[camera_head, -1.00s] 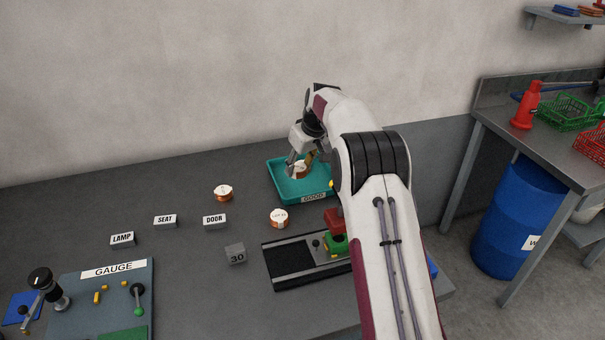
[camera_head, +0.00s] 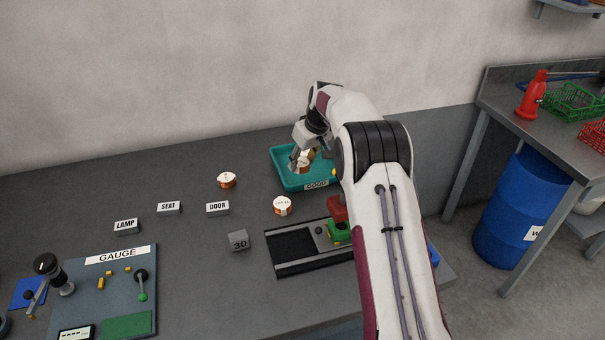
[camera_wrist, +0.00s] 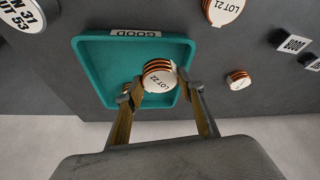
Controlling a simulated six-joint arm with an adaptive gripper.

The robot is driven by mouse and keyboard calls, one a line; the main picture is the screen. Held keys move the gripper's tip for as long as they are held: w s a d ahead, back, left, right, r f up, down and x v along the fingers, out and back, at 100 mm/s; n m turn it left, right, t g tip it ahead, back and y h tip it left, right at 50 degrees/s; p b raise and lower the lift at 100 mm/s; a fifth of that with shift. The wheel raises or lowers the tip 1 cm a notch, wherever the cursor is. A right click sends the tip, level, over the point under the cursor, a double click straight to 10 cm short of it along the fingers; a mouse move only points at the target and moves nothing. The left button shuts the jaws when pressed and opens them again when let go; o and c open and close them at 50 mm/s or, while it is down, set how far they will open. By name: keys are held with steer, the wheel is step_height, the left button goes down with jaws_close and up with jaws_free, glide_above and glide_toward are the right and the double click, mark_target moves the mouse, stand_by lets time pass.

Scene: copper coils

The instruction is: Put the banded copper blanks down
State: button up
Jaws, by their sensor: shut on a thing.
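My gripper (camera_head: 301,160) is shut on a banded copper blank (camera_wrist: 157,78) with a white top marked LOT 22. The held blank also shows in the head view (camera_head: 305,161), partly hidden by the fingers. It is over the teal tray (camera_wrist: 100,55) labelled GOOD, inside its outline; I cannot tell whether it touches the floor. The tray stands at the back of the bench in the head view (camera_head: 290,181). A bit of orange shows beside the left fingertip in the wrist view, too hidden to identify. Two other banded blanks stand on the bench, one (camera_head: 227,180) left of the tray, one (camera_head: 282,206) in front.
A black-topped fixture (camera_head: 295,246) with a green part (camera_head: 339,232) lies in front of the tray. A grey block marked 30 (camera_head: 238,240), SEAT (camera_head: 168,208), DOOR (camera_head: 217,208) and LAMP (camera_head: 126,226) signs and a gauge board (camera_head: 112,285) are left. The wall is close behind.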

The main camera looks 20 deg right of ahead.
mark_target(302, 173)
steer(key=shift+f, duration=2.6)
steer(key=shift+f, duration=0.15)
steer(key=o, duration=0.9)
steer(key=shift+v, duration=6.15)
steer(key=shift+w, duration=0.1)
steer(key=shift+a, duration=0.1)
